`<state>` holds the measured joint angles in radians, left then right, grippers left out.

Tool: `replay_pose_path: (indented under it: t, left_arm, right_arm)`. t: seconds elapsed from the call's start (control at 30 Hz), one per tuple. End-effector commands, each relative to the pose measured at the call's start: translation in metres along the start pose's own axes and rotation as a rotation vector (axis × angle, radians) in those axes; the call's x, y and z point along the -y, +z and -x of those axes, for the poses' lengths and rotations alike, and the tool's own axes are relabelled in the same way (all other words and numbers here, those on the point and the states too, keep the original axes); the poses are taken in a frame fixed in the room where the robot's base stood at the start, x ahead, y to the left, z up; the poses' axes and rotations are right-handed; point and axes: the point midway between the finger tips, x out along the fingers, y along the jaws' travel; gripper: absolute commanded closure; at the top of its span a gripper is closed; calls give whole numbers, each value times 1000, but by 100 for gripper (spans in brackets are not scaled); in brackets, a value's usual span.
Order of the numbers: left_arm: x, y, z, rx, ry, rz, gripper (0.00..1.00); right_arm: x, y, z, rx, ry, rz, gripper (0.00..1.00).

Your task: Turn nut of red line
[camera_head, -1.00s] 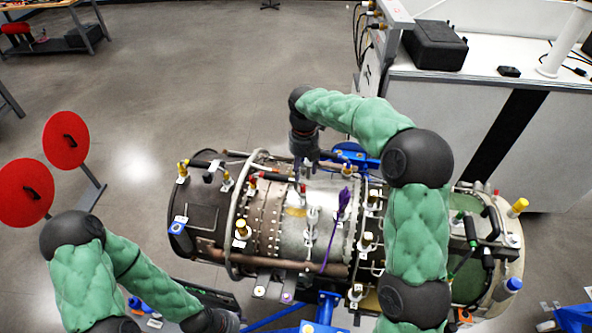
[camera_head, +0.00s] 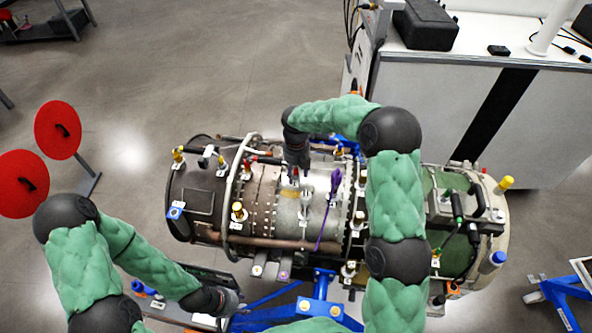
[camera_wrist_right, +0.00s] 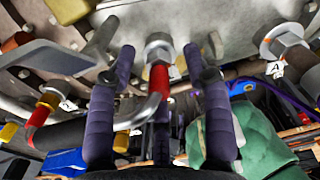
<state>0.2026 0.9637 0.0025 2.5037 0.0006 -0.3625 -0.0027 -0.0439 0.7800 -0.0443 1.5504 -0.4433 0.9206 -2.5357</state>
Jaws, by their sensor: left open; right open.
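The red line (camera_wrist_right: 158,82) runs up the middle of the right wrist view as a red sleeve on a metal pipe. Its grey hex nut (camera_wrist_right: 158,42) sits at the sleeve's upper end, against a metal plate. My right gripper (camera_wrist_right: 159,56) is open, with one purple finger on each side of the nut and visible gaps between. In the head view my right gripper (camera_head: 297,176) points down at the turbine's (camera_head: 262,205) middle and largely hides the nut. My left gripper (camera_head: 228,302) is low at the turbine's near side, with its fingers unclear.
Other fittings crowd the nut: a large grey nut (camera_wrist_right: 283,38) at the right, and another red-sleeved pipe (camera_wrist_right: 42,110) at the left. A white cabinet (camera_head: 430,110) stands behind the turbine.

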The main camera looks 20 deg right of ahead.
Motion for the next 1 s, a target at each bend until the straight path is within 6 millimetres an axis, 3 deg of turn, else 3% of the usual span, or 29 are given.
replay_pose_path:
  t: [0.27, 0.43, 0.47, 1.0]
  left_arm:
    - [0, 0, 0, 0, 0, 0, 53]
    - [0, 0, 0, 0, 0, 0, 53]
    - [0, 0, 0, 0, 0, 0, 53]
    - [0, 0, -1, 0, 0, 0, 53]
  right_arm:
    - [0, 0, -2, 0, 0, 0, 50]
    - [0, 0, -1, 0, 0, 0, 98]
    - [0, 0, -1, 0, 0, 0, 100]
    - [0, 0, -2, 0, 0, -9, 100]
